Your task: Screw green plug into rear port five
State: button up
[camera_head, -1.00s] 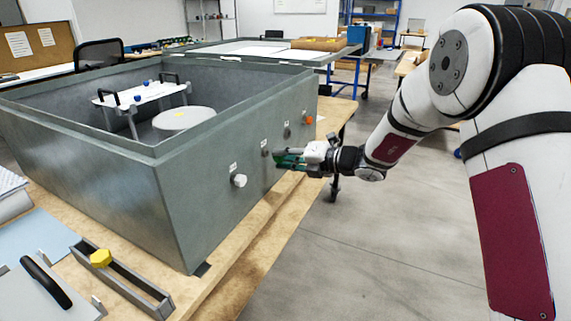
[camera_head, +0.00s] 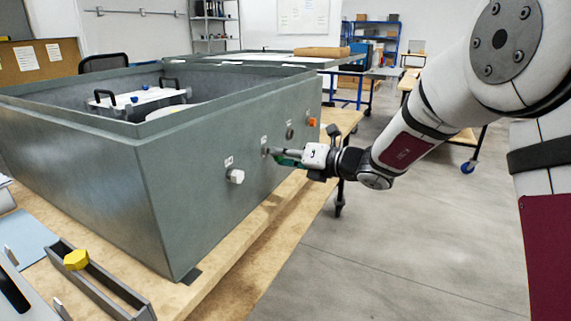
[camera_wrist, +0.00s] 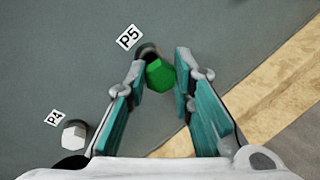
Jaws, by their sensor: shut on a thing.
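The green plug (camera_wrist: 160,74) is a hexagonal head between the fingertips of my gripper (camera_wrist: 161,72) in the wrist view. My gripper is shut on it. The plug sits right in front of the port labelled P5 (camera_wrist: 148,50), whose dark rim shows just behind it. How deep the plug is in the port cannot be told. In the head view my gripper (camera_head: 277,154) reaches the right-hand wall of the grey analyser housing (camera_head: 155,160) at port five, and its fingers mostly hide the plug.
A white plug is in port P4 (camera_wrist: 75,136), also seen in the head view (camera_head: 236,176). Farther along the wall are an open port (camera_head: 290,133) and an orange plug (camera_head: 312,122). A yellow plug (camera_head: 76,260) rests on a grey rack (camera_head: 110,290).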

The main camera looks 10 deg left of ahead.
jog(key=shift+a+f+n+t+b, duration=0.1)
jog(key=shift+n+t+b, duration=0.2)
jog(key=shift+n+b, duration=1.4)
jog(key=shift+a+f+n+t+b, duration=0.1)
jog(key=shift+n+t+b, duration=0.15)
jog(key=shift+b, duration=2.85)
jog(key=shift+n+y+b, duration=0.25)
jog(key=shift+y+b, duration=0.05)
jog(key=shift+b, duration=0.5)
jog(key=shift+c, duration=0.9)
jog(key=shift+n+b, duration=0.3)
jog(key=shift+b, duration=0.4)
jog(key=n+b, duration=0.1)
jog(key=b, duration=0.2)
jog(key=shift+t, duration=0.25)
jog(key=shift+a+n+y+b, duration=0.1)
jog(key=shift+n+y+b, duration=0.2)
jog(key=shift+n+b, duration=0.4)
jog(key=shift+w+r+n+g+y+p, duration=0.15)
jog(key=shift+n+g+y+p, duration=0.2)
jog(key=shift+p, duration=0.4)
jog(key=shift+n+g+y+p, duration=0.85)
jog(key=shift+n+g+p, duration=0.5)
jog(key=shift+g+p, duration=0.8)
jog(key=shift+w+r+p, duration=0.15)
jog(key=shift+p, duration=0.65)
jog(key=shift+w+a+p, duration=0.2)
jog(key=shift+a+p, duration=0.1)
jog(key=shift+a, duration=0.2)
